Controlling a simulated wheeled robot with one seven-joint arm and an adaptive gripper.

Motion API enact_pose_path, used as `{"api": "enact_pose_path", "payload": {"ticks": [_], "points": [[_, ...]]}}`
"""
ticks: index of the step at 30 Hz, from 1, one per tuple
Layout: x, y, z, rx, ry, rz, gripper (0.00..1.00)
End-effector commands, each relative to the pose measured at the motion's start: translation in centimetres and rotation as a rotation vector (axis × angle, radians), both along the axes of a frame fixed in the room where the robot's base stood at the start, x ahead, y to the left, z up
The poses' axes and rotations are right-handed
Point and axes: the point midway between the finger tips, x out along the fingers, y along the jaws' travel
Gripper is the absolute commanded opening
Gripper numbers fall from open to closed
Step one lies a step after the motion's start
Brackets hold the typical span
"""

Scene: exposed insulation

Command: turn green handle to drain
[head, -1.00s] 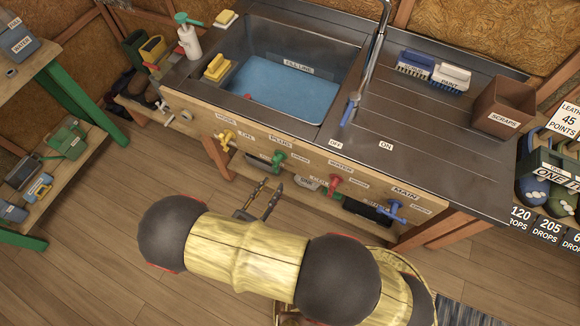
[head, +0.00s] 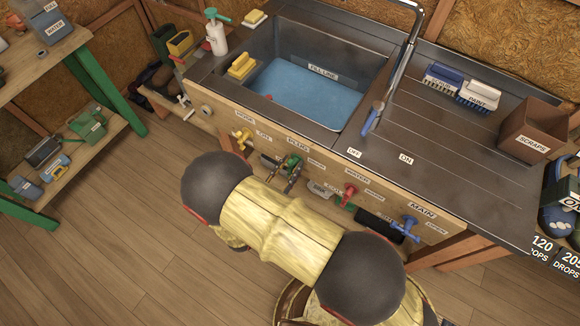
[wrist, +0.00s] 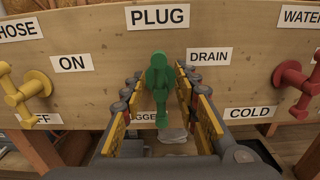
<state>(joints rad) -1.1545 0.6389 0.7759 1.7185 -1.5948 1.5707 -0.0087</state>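The green handle (wrist: 158,78) is on the wooden panel (wrist: 90,30) under the PLUG label, with its lever hanging down toward a partly hidden label reading "...UGGE...". The DRAIN label (wrist: 209,55) is to its upper right. My gripper (wrist: 160,90) is open, with one finger on each side of the handle. I cannot tell whether either finger touches it. In the head view, my gripper (head: 280,177) is at the green handle (head: 294,161) and partly covers it. The sink (head: 312,92) above holds blue water.
A yellow handle (wrist: 24,91) is to the left and a red handle (wrist: 296,84) to the right. A blue handle (head: 404,227) is farther right on the panel. A low shelf with items lies below the panel. The wood floor (head: 130,240) at left is clear.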

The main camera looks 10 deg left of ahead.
Motion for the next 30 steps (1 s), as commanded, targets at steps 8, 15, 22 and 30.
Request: {"api": "enact_pose_path", "payload": {"ticks": [8, 15, 22, 30], "points": [[-0.02, 0.02, 0.02, 0.000, 0.000, 0.000, 0.23], [-0.04, 0.02, 0.01, 0.000, 0.000, 0.000, 0.10], [-0.03, 0.03, 0.01, 0.000, 0.000, 0.000, 0.00], [-0.03, 0.05, 0.03, -0.006, 0.003, 0.000, 0.00]]}}
